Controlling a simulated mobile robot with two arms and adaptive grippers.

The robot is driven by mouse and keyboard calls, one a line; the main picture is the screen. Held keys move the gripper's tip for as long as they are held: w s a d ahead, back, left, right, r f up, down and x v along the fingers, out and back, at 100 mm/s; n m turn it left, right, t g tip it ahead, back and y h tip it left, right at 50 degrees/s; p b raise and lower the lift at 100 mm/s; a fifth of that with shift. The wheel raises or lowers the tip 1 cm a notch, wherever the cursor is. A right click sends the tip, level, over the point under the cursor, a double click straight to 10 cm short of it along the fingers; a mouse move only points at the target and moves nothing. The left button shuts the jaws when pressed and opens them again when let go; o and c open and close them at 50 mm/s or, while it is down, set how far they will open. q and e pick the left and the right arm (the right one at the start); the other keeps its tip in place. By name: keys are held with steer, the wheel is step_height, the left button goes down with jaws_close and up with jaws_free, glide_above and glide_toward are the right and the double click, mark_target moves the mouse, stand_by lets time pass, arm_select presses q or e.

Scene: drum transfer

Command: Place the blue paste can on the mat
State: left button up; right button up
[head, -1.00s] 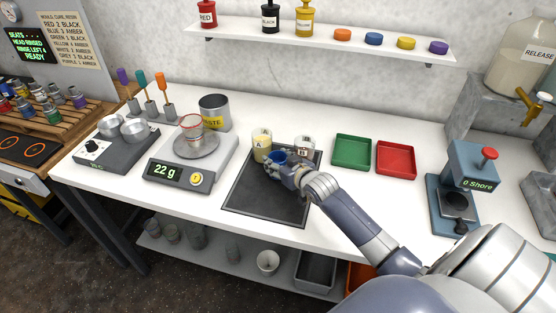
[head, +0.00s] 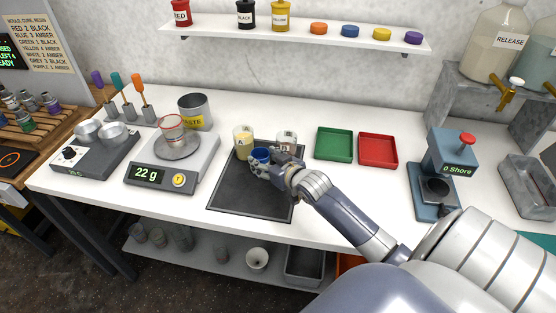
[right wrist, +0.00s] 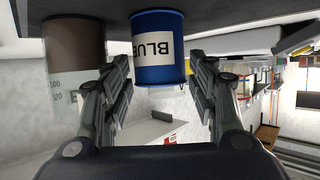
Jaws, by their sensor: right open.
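The blue paste can (head: 261,154) stands upright on the dark mat (head: 228,197), near its back edge. In the right wrist view the blue can (right wrist: 158,45), with a white label reading "BLUE", sits between the two fingers, its base against the dark surface. My right gripper (head: 262,166) is low over the mat at the can; in the wrist view its fingers (right wrist: 160,85) are spread, with a gap on each side of the can. My left gripper is not in view.
Cup A (head: 243,143) and cup B (head: 286,141) stand close behind the can. The scale (head: 160,176) reading 22 g is left of the mat. Green (head: 334,145) and red (head: 378,151) trays lie to the right. Red, black and yellow cans stand on the wall shelf (head: 300,38).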

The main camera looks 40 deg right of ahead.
steer(key=v, duration=0.8)
steer(key=shift+s+r+b, duration=0.2)
steer(key=shift+s+b, duration=0.1)
steer(key=shift+b, duration=0.1)
